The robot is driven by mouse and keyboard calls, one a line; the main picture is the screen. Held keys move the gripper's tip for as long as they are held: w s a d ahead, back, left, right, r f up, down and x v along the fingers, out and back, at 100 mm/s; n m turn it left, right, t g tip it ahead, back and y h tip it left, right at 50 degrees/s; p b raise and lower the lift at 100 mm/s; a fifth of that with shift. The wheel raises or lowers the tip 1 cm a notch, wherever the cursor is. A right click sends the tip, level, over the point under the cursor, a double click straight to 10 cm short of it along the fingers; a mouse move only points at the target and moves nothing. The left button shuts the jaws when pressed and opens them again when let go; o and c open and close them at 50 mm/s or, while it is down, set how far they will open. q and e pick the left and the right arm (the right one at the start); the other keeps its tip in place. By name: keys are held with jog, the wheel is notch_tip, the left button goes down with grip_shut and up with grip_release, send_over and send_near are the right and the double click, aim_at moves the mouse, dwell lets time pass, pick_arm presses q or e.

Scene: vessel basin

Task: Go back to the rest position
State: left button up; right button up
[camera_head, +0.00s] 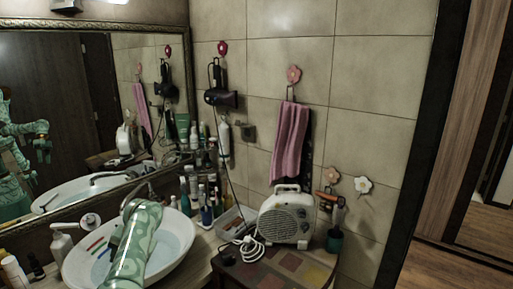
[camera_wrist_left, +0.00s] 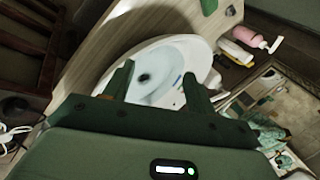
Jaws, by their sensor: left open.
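My left arm, pale green with a pattern, reaches in from the bottom of the head view over the white vessel basin (camera_head: 182,257). Its gripper is mostly hidden there behind the arm. In the left wrist view my left gripper (camera_wrist_left: 158,90) is open, with its two dark green fingers apart and nothing between them. The basin (camera_wrist_left: 190,47) lies beyond the fingers, with a dark drain in its bottom. Several coloured strips, red, green and blue, show at the basin's left side in the head view (camera_head: 97,244). My right gripper is not in view.
Bottles (camera_head: 207,212) stand behind the basin, and a soap dispenser (camera_head: 61,245) stands left of it. A white fan heater (camera_head: 288,218) with a cable sits to the right. A pink towel (camera_head: 290,142) hangs on the wall. The mirror (camera_head: 60,70) reflects part of my body.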

pick_arm(q)
jog(key=w+d+f+t+h, duration=0.1)
jog(key=w+d+t, duration=0.2)
jog(key=w, duration=0.1)
jog(key=d+f+m+t+h+b, duration=0.1)
jog(key=d+f+t+h+b, duration=0.2)
jog(key=f, duration=1)
jog(key=s+d+f+m+b, duration=0.1)
jog(key=s+d+f+b, duration=0.1)
jog(key=s+f, duration=0.7)
jog(key=s+d+f+b, duration=0.2)
jog(key=s+f, duration=0.2)
jog(key=f, duration=0.8)
jog(key=s+d+f+g+h+b, duration=0.1)
jog(key=s+f+b, duration=0.1)
jog(key=s+f, duration=0.7)
jog(key=s+d+f+g+h+b, duration=0.1)
jog(key=s+f+b, duration=0.1)
jog(key=s+f, duration=0.7)
jog(key=s+f+g+b, duration=0.1)
jog(key=s+f+g, duration=0.1)
jog(key=s, duration=1.3)
jog(key=s+a+f+m+g+b, duration=0.1)
jog(key=s+f, duration=0.3)
jog(key=s, duration=1.2)
jog(key=shift+f+m+g+b, duration=0.3)
jog(key=shift+g+b, duration=0.4)
